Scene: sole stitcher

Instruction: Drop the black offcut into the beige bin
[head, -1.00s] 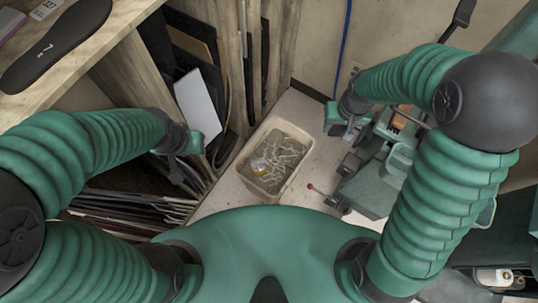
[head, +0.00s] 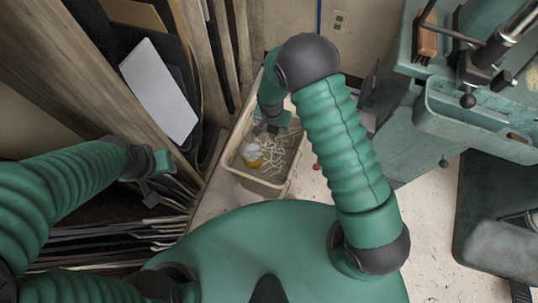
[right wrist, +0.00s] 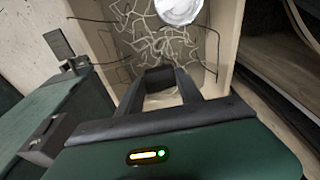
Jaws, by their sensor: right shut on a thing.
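The beige bin (head: 262,187) stands on the floor at the middle of the head view, with pale stringy scraps and a round yellow-and-white item inside. My right gripper (head: 270,127) is over the bin's inside. In the right wrist view its fingers (right wrist: 166,82) point into the bin (right wrist: 226,40), above the scraps. A small dark piece between the fingertips (right wrist: 165,74) looks like the black offcut; it is hard to tell apart from the dark fingers. My left gripper (head: 152,193) hangs beside the shelf of sheets; its jaw opening is too small to judge.
Upright boards and a white sheet (head: 160,90) lean in a wooden rack left of the bin. Stacked dark sheets (head: 110,240) lie below. A green machine (head: 430,110) stands at the right. Bare floor (head: 425,215) shows in front of the machine.

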